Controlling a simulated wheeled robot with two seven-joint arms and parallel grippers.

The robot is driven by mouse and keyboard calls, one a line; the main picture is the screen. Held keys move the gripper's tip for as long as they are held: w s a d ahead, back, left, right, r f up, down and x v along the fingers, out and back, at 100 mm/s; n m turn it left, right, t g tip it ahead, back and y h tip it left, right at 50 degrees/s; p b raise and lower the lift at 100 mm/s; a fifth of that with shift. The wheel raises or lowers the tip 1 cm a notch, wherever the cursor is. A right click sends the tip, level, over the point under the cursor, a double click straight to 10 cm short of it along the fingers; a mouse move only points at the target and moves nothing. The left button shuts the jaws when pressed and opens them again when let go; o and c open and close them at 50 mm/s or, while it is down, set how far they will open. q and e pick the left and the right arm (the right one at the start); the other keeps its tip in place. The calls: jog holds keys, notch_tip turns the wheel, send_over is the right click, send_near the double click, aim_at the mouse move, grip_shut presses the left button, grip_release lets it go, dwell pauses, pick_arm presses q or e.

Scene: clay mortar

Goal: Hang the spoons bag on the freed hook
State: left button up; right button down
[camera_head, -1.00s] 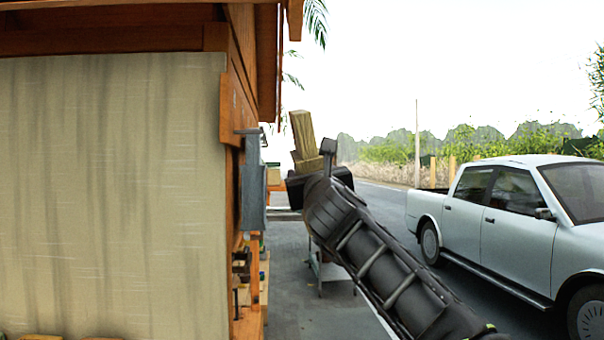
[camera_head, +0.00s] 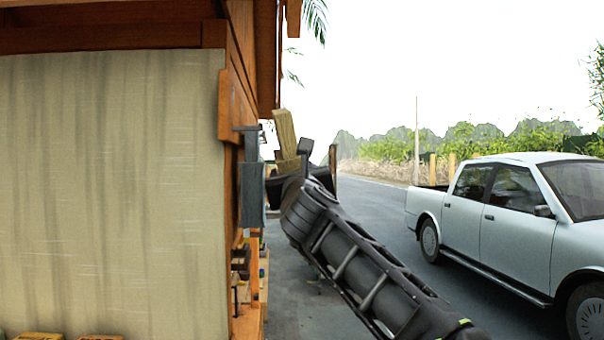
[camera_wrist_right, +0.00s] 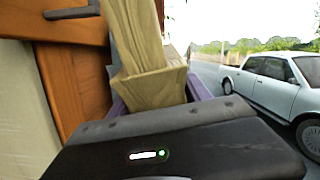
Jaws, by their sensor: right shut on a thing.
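A tan, wood-grained piece (camera_head: 286,133), perhaps the spoons bag, stands up out of my right gripper (camera_head: 289,178) in the head view. It also shows large in the right wrist view (camera_wrist_right: 150,85), flaring at its lower end. My right gripper is shut on it; the fingertips are mostly hidden behind the wrist housing. A dark hook (camera_wrist_right: 72,12) sticks out from the wooden beam at the upper left of the wrist view. It is left of the held piece and apart from it. My left gripper is not in view.
The stall's orange wooden post (camera_head: 236,105) and pale wall (camera_head: 110,190) fill the left. A grey-blue box-like thing (camera_head: 251,190) hangs on the post close to my right gripper. A white pickup (camera_head: 500,220) stands right. The road between looks clear.

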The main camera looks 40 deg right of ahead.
jog(key=w+a+f+b, duration=0.1)
jog(key=w+a, duration=0.3)
jog(key=a, duration=0.1)
jog(key=shift+a+f, duration=0.25)
jog(key=shift+a, duration=0.1)
dwell(0.5)
jog(key=shift+w+f, duration=0.15)
dwell(0.3)
jog(key=shift+c, duration=2.4)
grip_release()
jog(key=shift+o, duration=0.4)
